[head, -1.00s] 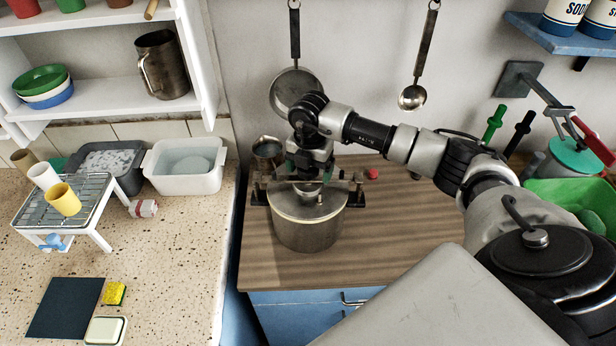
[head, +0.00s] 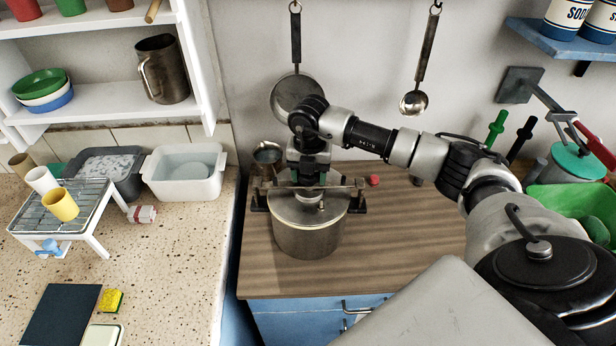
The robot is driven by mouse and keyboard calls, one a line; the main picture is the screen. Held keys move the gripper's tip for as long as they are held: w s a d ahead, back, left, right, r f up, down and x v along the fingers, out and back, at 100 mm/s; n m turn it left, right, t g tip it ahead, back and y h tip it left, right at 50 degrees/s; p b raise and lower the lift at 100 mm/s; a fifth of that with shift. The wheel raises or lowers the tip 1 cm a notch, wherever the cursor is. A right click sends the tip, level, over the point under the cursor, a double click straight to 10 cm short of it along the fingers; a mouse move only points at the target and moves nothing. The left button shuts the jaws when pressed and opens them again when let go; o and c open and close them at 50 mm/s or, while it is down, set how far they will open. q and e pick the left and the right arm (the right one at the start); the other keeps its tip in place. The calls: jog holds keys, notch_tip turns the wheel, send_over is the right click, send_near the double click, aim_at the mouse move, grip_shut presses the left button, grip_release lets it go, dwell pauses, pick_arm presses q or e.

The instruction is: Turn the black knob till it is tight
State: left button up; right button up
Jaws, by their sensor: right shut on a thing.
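A metal pot (head: 306,236) with a pale lid (head: 291,212) stands on the wooden counter. A metal bar (head: 337,187) spans above its lid, and dark handles stick out at both sides. My right gripper (head: 309,187) points straight down at the middle of the bar, over the lid. It is shut on the black knob there, which its jaws and wrist almost wholly hide. A short metal piece shows just below the jaws, above the lid. My left gripper is not in view.
A small red thing (head: 373,181) lies right of the pot, and a metal jug (head: 267,157) stands behind it. A pan (head: 296,97) and a ladle (head: 414,102) hang on the wall. The wooden counter (head: 405,240) is clear at front right.

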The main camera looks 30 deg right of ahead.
jog(key=shift+s+d+m+p, duration=0.1)
jog(key=shift+m+p, duration=0.45)
jog(key=shift+m, duration=0.65)
jog(key=m+p, duration=0.2)
jog(key=m, duration=0.3)
jog(key=shift+m, duration=0.4)
jog(key=m+p, duration=0.2)
jog(key=m, duration=0.2)
jog(key=shift+r+m, duration=0.1)
jog(key=shift+m, duration=0.3)
jog(key=m+p, duration=0.1)
jog(key=m, duration=0.2)
jog(key=shift+d, duration=0.1)
jog(key=o, duration=0.8)
